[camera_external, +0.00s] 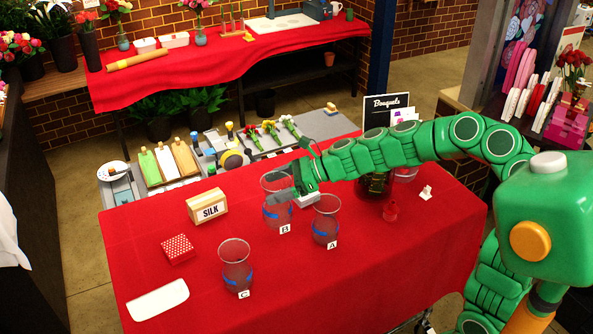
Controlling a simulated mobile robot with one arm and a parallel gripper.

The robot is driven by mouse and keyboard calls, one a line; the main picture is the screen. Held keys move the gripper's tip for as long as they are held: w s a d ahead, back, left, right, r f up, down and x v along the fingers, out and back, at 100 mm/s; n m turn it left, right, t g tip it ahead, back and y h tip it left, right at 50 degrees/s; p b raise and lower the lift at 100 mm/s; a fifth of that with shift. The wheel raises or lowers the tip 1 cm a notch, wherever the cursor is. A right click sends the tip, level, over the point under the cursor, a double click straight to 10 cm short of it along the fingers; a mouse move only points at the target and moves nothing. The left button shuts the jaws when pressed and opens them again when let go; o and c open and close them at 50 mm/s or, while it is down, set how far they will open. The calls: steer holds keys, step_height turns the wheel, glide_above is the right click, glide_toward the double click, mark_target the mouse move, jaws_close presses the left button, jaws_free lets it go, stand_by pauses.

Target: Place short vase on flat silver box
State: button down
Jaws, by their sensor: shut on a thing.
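Three clear vases with blue bands stand on the red-covered table: vase B (270,214), vase A (326,228) and vase C (236,268). B looks a little taller than A and C. My gripper (284,197) is at the upper right side of vase B and appears shut on it; the fingers partly cover the glass. B looks upright, close to its label card (285,230); I cannot tell whether it is lifted. A flat pale piece (158,300) lies at the table's front left; I cannot tell whether it is the flat silver box.
A SILK box (207,206) and a red dotted box (178,249) stand on the left of the table. The front middle and right of the table is clear.

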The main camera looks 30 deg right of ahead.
steer(key=shift+d+r, duration=0.1)
steer(key=shift+d, duration=0.15)
steer(key=w+d+m+t+h, duration=0.3)
steer(key=w+d+m+t, duration=0.1)
steer(key=w+d, duration=1.4)
step_height(320, 180, down, 10)
steer(key=shift+w+r, duration=0.15)
steer(key=shift+r, duration=0.1)
steer(key=shift+d+f, duration=0.1)
jaws_free()
